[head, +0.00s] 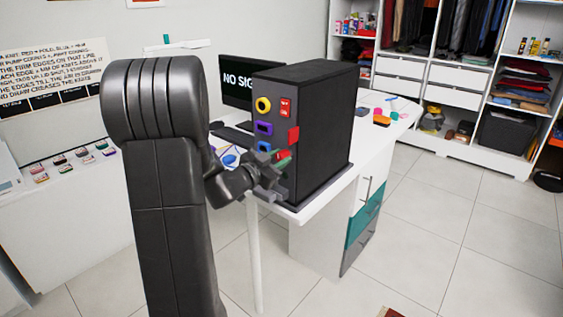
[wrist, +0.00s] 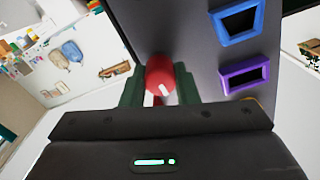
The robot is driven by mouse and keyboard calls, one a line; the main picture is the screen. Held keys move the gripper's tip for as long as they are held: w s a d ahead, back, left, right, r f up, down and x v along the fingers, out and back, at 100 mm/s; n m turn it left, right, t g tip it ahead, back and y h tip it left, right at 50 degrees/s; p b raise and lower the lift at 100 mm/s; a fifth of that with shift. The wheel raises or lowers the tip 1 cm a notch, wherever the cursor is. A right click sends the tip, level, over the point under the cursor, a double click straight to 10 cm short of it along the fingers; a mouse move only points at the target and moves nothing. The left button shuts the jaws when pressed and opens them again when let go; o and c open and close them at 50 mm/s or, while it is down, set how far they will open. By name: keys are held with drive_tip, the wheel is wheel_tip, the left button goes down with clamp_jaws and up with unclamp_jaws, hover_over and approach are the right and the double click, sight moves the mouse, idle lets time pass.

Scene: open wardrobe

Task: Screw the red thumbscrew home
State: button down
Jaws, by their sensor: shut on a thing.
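The red thumbscrew (wrist: 161,74) is a round knob with a white mark on its face, in the middle of the wrist view. It sits at the grey panel of the black computer tower (head: 325,130). My gripper (wrist: 158,86) has its two green fingers on either side of the knob, shut on it. In the head view my gripper (head: 277,163) is at the low part of the tower's front panel, and the fingers largely hide the thumbscrew. The thread is hidden, so I cannot tell how deep it sits.
The panel also carries a blue port frame (wrist: 238,20), a purple port frame (wrist: 245,75), a yellow ring (head: 263,105) and red parts. The tower stands on a white desk (head: 376,140) beside a monitor (head: 237,80). Open floor lies at right, before the wardrobe (head: 455,75).

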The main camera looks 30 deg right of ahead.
drive_tip(key=shift+f+m+b, duration=0.1)
drive_tip(key=shift+m+b, duration=2.6)
drive_tip(key=shift+b, duration=0.2)
drive_tip(key=shift+m+b, duration=0.95)
drive_tip(key=shift+m, duration=0.15)
drive_tip(key=c, duration=0.8)
unclamp_jaws()
drive_tip(key=v, duration=0.8)
